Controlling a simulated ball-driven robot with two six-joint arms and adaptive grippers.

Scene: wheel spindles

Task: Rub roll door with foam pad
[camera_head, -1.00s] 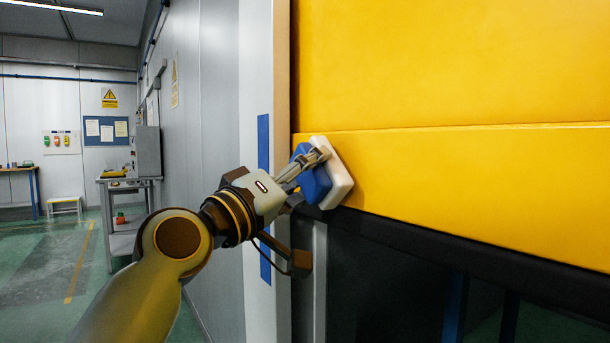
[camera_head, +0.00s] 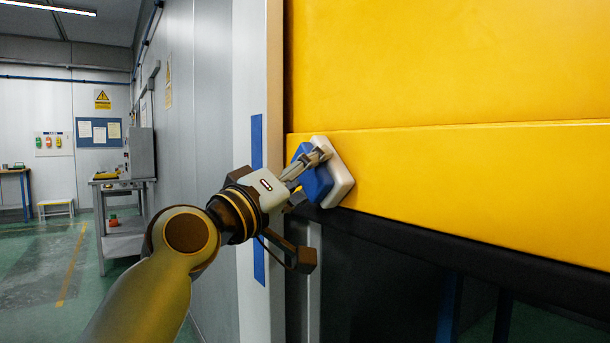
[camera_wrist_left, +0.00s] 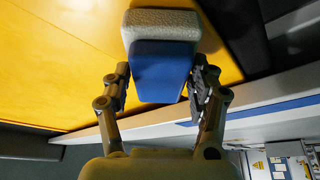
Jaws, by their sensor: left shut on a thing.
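The yellow roll door (camera_head: 450,70) fills the right of the head view, with a horizontal seam and a dark lower edge. My left gripper (camera_head: 318,157) is shut on the foam pad, gripping its blue back. The pad's white foam (camera_head: 337,182) faces the door's lower yellow panel near its left edge and appears to touch it. In the left wrist view, the pad's blue back (camera_wrist_left: 160,70) sits between the two fingers, with the grey-white foam beyond it against the yellow door (camera_wrist_left: 60,70). My right gripper is not in view.
A pale door frame (camera_head: 272,60) with a blue strip (camera_head: 257,200) stands just left of the door. Below the yellow panel is a dark opening (camera_head: 400,285). A metal cart (camera_head: 120,225) and a small stool (camera_head: 56,208) stand at the far left, with open green floor.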

